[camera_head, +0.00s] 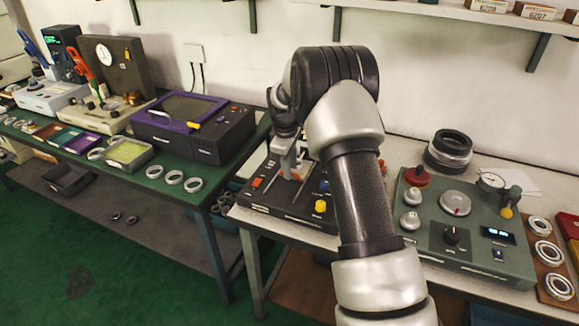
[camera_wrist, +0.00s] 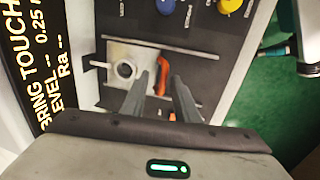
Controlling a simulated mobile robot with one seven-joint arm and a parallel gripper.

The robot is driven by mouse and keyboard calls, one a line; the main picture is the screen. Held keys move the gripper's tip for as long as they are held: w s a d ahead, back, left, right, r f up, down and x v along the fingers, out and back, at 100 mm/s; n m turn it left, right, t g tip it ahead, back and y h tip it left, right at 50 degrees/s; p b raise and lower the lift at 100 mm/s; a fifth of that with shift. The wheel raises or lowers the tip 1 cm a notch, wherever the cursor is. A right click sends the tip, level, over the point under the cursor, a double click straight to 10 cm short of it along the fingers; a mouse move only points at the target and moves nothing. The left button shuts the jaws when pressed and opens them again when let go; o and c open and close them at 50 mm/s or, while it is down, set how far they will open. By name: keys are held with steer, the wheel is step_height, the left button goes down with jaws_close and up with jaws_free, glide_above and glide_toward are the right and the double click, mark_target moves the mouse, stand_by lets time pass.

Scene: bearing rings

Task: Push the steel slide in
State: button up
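A steel slide (camera_wrist: 118,62), a pale metal plate with a round ring or hole in it, shows in the wrist view on a dark instrument panel. In the head view my gripper (camera_head: 291,168) is above the black instrument (camera_head: 283,205), partly hiding the slide.
The instrument has a yellow knob (camera_head: 320,206) and a blue knob. A green-grey device (camera_head: 470,245) with a dial gauge stands to the right on the bench. A purple-edged box (camera_head: 190,127) is on the left bench, beyond a gap.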

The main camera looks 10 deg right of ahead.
step_height(320, 180, up, 17)
steer(key=s+a+p, duration=0.1)
steer(key=s+a, duration=0.1)
steer(key=shift+s, duration=0.3)
steer(key=shift+o, duration=0.4)
steer(key=shift+d, duration=0.1)
stand_by(1.9)
